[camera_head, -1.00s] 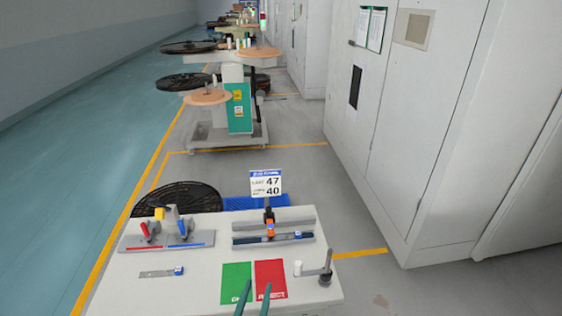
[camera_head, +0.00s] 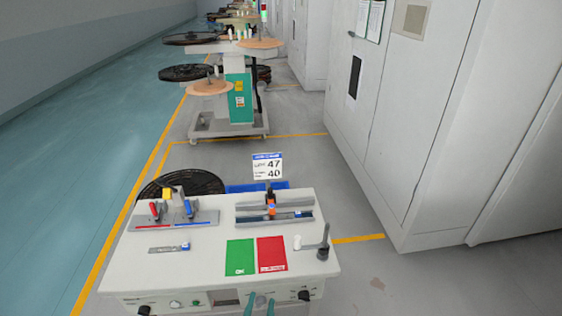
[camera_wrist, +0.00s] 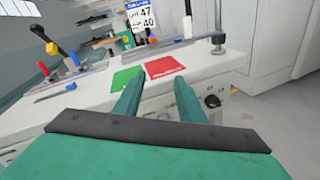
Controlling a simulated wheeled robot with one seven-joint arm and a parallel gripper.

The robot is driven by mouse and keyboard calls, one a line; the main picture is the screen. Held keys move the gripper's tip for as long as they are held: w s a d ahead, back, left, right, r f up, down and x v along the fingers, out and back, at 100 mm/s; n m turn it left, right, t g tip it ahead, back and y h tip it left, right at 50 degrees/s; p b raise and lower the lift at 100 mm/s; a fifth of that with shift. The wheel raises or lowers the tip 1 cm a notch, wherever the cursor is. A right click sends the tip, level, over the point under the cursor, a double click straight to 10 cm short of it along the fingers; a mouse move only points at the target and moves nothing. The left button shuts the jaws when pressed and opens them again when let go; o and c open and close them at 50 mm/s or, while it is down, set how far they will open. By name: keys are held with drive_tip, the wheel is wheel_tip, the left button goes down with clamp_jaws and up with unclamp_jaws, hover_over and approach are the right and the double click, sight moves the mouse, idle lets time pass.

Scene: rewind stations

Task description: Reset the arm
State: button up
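My gripper (camera_head: 259,304) shows as two green fingertips at the bottom edge of the head view, in front of the near edge of the white workstation (camera_head: 205,262). In the wrist view my gripper (camera_wrist: 157,95) has its two green fingers apart, with nothing between them. The fingers point toward the bench, over its front edge in that view. A green OK card (camera_head: 240,257) and a red card (camera_head: 271,254) lie side by side on the bench top beyond the fingers.
A fixture with red and blue handles (camera_head: 173,213), a long clamp fixture (camera_head: 274,211), a small blue-ended ruler (camera_head: 170,248) and a crank post (camera_head: 323,243) stand on the bench. A sign reading 47 and 40 (camera_head: 267,166) rises behind. White cabinets (camera_head: 440,120) flank the right.

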drive_tip(key=s+d+f+m+g+y, duration=0.1)
drive_tip(key=s+f+m, duration=0.2)
drive_tip(key=s+m, duration=0.5)
drive_tip(key=s+d+f+m+g+y, duration=0.1)
drive_tip(key=s+f+m+y, duration=0.1)
drive_tip(key=s+m, duration=0.5)
drive_tip(key=s+d+r+m, duration=0.2)
drive_tip(key=s+r+m, duration=0.1)
drive_tip(key=s+m, duration=0.4)
drive_tip(key=s+d+r+m+h, duration=0.1)
drive_tip(key=s+r+m, duration=0.2)
drive_tip(key=s+m, duration=0.5)
drive_tip(key=shift+s+d+r+m, duration=0.25)
drive_tip(key=shift+s+d+m, duration=0.05)
drive_tip(key=shift+d, duration=0.05)
drive_tip(key=shift+w, duration=0.1)
